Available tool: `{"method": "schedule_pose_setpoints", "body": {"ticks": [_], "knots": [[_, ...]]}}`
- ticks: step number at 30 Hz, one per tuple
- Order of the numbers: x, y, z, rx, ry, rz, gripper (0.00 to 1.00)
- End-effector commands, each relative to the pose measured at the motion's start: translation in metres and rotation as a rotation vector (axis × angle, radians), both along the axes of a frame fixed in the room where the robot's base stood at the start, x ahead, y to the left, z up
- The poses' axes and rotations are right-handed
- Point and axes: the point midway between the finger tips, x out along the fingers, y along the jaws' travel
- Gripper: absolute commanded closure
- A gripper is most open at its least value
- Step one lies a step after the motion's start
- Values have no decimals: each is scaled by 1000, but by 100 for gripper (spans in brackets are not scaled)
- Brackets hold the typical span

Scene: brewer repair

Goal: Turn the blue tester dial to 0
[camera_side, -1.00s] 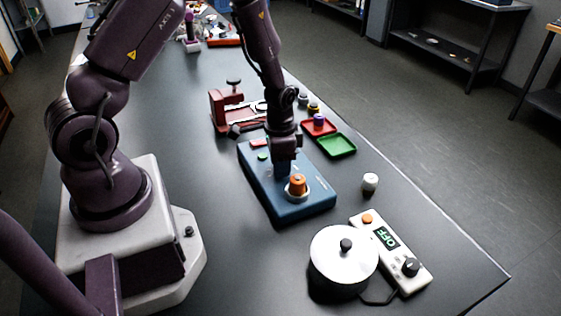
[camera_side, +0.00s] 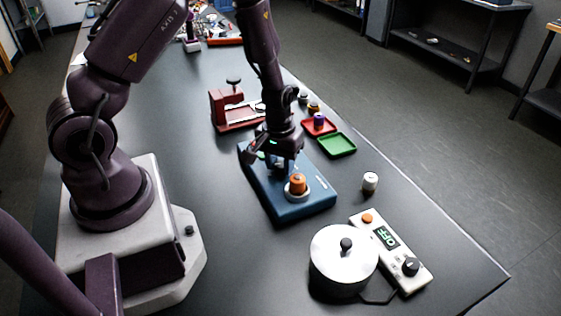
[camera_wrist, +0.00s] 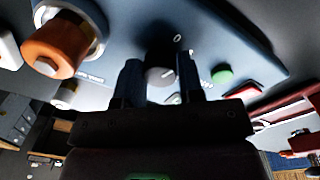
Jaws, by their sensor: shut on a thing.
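The blue tester (camera_side: 305,208) lies on the bench in the side view, and its top face (camera_wrist: 225,40) fills much of the wrist view. Its dial (camera_wrist: 160,76) is a round grey knob with a light pointer line. My gripper (camera_wrist: 160,82) is shut on the dial, one finger on each side. A "0" mark is printed on the face just beyond the dial. In the side view my gripper (camera_side: 277,168) points down at the tester and hides the dial. An orange cylinder (camera_side: 298,184) stands in the tester's round socket, and also shows in the wrist view (camera_wrist: 58,46).
A red vise-like fixture (camera_side: 232,112) stands behind the tester. Red (camera_side: 322,131) and green (camera_side: 337,145) trays, a white cylinder (camera_side: 370,182), a pot (camera_side: 343,250) and a white controller reading OFF (camera_side: 408,268) stand to the right.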

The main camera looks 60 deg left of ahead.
Motion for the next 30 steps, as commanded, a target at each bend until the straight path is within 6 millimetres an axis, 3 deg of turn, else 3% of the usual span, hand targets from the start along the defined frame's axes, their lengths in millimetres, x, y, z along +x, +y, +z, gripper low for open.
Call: {"method": "schedule_pose_setpoints", "body": {"ticks": [12,30], "knots": [[1,-1,1,0,-1,253,89],[1,0,1,-1,-2,319,89]]}}
